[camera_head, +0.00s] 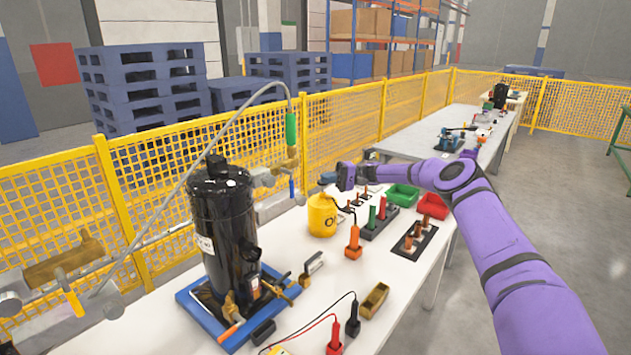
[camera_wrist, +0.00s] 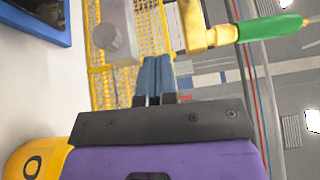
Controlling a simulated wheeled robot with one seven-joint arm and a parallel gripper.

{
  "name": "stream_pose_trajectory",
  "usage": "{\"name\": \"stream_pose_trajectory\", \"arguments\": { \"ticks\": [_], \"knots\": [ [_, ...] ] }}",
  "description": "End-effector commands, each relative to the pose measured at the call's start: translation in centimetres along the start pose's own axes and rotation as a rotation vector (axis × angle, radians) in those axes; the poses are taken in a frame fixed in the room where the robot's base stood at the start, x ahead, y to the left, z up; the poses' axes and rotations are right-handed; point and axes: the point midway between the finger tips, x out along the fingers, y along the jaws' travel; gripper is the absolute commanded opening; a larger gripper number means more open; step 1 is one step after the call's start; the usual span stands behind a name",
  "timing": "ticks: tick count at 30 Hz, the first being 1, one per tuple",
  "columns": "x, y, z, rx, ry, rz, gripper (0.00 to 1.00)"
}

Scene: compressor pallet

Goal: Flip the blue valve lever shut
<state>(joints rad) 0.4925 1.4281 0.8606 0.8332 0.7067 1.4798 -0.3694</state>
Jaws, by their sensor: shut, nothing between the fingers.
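The blue valve lever (camera_head: 291,188) hangs roughly upright below a brass valve (camera_head: 291,163) with a green sleeve (camera_head: 290,128) above it. My gripper (camera_head: 322,180) is a little to the right of the lever in the head view, with a visible gap between them. In the wrist view my gripper's blue fingers (camera_wrist: 155,75) are together and empty. They point toward a grey fitting (camera_wrist: 112,38), with the brass valve (camera_wrist: 205,32) and green sleeve (camera_wrist: 270,28) at upper right. I cannot make out the lever apart from the fingers in the wrist view.
A black compressor (camera_head: 226,235) stands on a blue pallet (camera_head: 200,315) at the left. A yellow container (camera_head: 322,215) stands just below my gripper. Tools and red and green bins (camera_head: 403,195) crowd the white table (camera_head: 400,285). A yellow mesh fence (camera_head: 340,120) runs behind.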

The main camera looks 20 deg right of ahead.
Motion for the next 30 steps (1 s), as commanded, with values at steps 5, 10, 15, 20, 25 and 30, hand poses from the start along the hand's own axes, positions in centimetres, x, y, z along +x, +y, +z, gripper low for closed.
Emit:
{"name": "stream_pose_trajectory", "arguments": {
  "ticks": [5,10,15,20,25,30],
  "knots": [
    [-2.0,-0.1,0.0,-0.001,0.001,0.0,0.0],
    [-2.6,-0.1,0.0,-0.001,0.0,0.0,0.0],
    [-2.6,-0.1,0.0,0.0,0.0,0.0,0.0],
    [-2.6,-0.1,0.0,0.0,0.0,0.0,0.0],
    [-2.0,-0.7,0.1,-0.002,-0.009,0.014,0.0],
    [1.0,-3.7,1.0,-0.004,-0.06,0.111,0.0]
  ]
}}
